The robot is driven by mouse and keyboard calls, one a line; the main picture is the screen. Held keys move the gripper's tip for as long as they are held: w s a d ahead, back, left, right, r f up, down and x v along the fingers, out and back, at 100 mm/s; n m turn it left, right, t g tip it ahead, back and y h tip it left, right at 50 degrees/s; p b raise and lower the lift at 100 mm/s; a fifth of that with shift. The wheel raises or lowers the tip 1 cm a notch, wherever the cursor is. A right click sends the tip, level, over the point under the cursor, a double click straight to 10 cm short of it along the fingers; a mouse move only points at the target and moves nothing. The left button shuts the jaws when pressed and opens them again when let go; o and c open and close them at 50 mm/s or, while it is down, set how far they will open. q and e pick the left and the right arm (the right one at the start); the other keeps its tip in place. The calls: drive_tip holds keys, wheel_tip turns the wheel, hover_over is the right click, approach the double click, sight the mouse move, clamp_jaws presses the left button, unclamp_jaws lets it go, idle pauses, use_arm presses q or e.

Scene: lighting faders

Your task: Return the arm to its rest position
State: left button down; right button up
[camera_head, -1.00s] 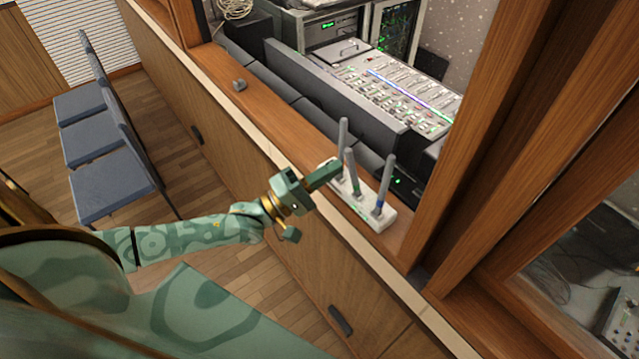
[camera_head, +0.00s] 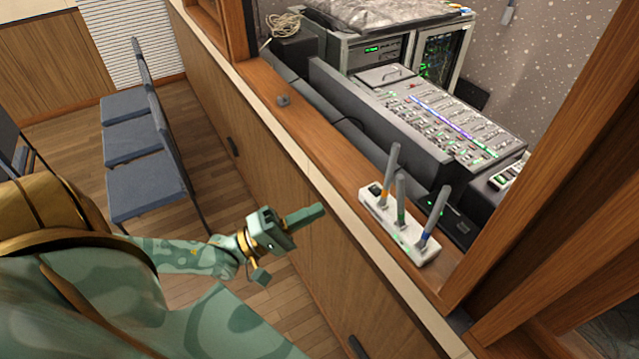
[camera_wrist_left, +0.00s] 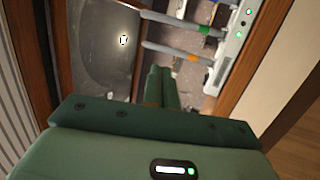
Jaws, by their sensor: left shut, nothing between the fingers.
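My left gripper (camera_head: 306,214) is green, shut and empty. In the head view it is held in the air in front of the wooden ledge, to the left of the white fader box and apart from it. In the left wrist view its closed fingers (camera_wrist_left: 163,88) point away from the camera. The white fader box (camera_head: 397,228) sits on the ledge with three upright grey levers, marked orange, green and blue at their bases. In the left wrist view the box (camera_wrist_left: 233,45) shows at the upper right, with levers reaching left. My right gripper is not in view.
The wooden ledge (camera_head: 330,166) runs along the window opening, with a small grey knob (camera_head: 284,100) on it. A mixing console (camera_head: 450,120) stands behind. Wooden window frame posts (camera_head: 530,150) rise at right. Blue chairs (camera_head: 145,190) stand on the floor at left.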

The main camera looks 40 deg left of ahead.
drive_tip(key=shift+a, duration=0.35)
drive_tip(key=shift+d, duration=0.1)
